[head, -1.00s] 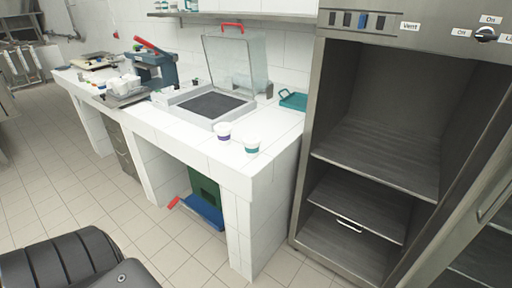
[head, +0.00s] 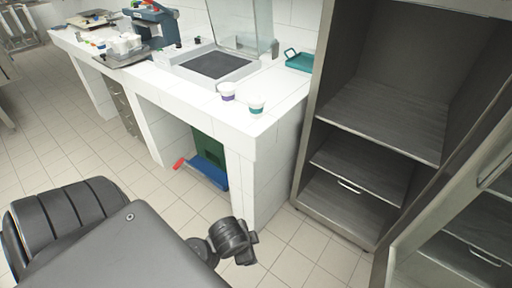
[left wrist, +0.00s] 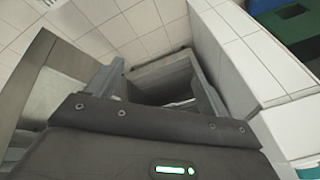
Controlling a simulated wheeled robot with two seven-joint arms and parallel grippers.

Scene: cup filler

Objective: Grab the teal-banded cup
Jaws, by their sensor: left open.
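The teal-banded cup (head: 256,107) is white with a teal band and stands upright near the front right corner of the white tiled counter (head: 222,115) in the head view. A purple-banded white cup (head: 227,92) stands just left of and behind it. My left arm comes in from the lower left of the head view, its dark end low in front of the counter, apart from both cups. In the left wrist view my left gripper (left wrist: 156,68) is open and empty. My right gripper is not in view.
A tall steel cabinet (head: 311,135) with open shelves stands right of the counter. The filler machine (head: 211,62) with a clear lid is behind the cups, and a teal tray (head: 299,62) lies at the back right. A blue bin (head: 208,172) sits under the counter.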

